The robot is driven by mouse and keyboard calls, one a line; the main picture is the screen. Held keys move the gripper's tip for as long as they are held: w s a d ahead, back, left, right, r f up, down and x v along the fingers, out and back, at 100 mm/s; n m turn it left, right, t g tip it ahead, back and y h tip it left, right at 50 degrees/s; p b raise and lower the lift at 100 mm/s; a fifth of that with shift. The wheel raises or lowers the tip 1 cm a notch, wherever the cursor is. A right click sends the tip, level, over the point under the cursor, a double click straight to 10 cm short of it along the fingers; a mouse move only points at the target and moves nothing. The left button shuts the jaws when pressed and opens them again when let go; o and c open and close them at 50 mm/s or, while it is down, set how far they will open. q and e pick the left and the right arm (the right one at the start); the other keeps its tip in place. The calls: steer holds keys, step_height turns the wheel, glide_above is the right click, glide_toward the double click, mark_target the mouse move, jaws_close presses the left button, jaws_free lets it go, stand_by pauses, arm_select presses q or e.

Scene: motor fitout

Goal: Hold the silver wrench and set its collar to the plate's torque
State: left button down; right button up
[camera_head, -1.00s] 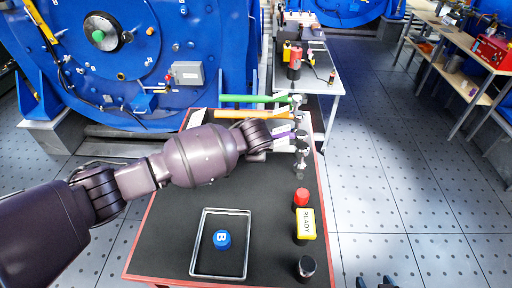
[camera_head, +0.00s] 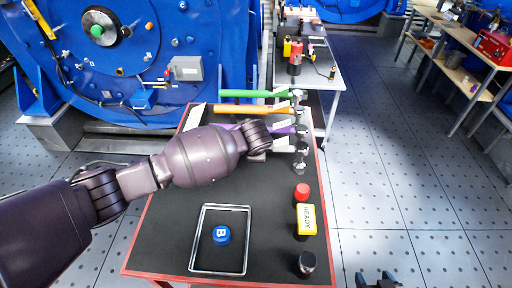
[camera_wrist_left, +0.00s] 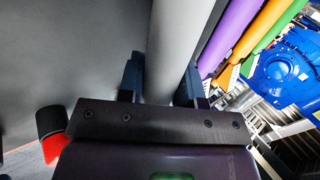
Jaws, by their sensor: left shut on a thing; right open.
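The silver wrench (camera_wrist_left: 176,40) shows in the left wrist view as a thick pale grey handle between the two fingers of my left gripper (camera_wrist_left: 160,85), which is shut on it. In the head view my left wrist covers most of this wrench, and a metal end (camera_head: 300,167) shows right of it. Its collar setting cannot be read. Purple (camera_wrist_left: 228,35), orange (camera_wrist_left: 250,40) and green (camera_wrist_left: 280,25) handles lie beside it. My right gripper (camera_head: 378,281) is open and empty at the bottom edge of the head view, off the table. I cannot make out a readable torque plate.
The dark table (camera_head: 180,230) has a red edge. On it are a wire-rimmed tray (camera_head: 246,240) with a blue B piece (camera_head: 221,235), a red button (camera_head: 302,192), a yellow READY block (camera_head: 306,219) and a black knob (camera_head: 306,263). A large blue machine (camera_head: 130,70) stands behind.

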arm_select(q)
steer(key=shift+f, duration=0.5)
steer(key=c, duration=0.8)
jaws_free()
jaws_close()
steer(key=shift+o, duration=0.4)
jaws_free()
